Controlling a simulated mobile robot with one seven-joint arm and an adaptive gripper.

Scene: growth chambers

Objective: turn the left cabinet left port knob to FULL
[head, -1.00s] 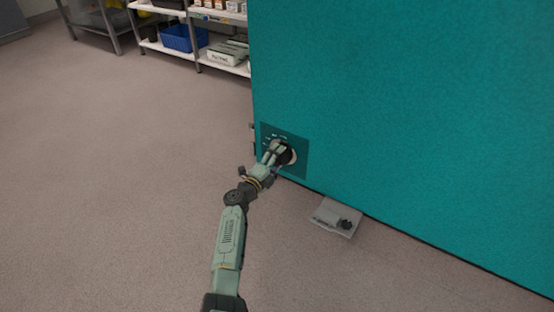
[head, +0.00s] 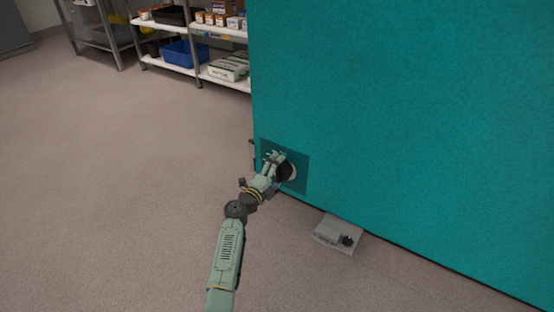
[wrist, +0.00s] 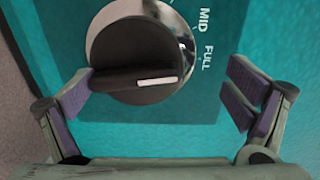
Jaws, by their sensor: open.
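The black knob (wrist: 132,50) with a grip bar and a white pointer line fills the upper middle of the wrist view. Its pointer line is roughly level and points right, just below the FULL label (wrist: 208,57); MID is printed above that. Exact alignment with the FULL mark is unclear. My gripper (wrist: 160,95) is open, with a finger on each side of the knob. The left pad is close to the bar's left end; the right pads stand apart from it. In the head view my gripper (head: 270,164) is in front of the knob (head: 286,172), partly hiding it.
The knob's dark panel (head: 301,163) is low on the large teal cabinet (head: 400,110). A grey box (head: 338,235) with a black knob lies on the floor by its base. Shelves (head: 170,62) stand at the back. Floor at left is clear.

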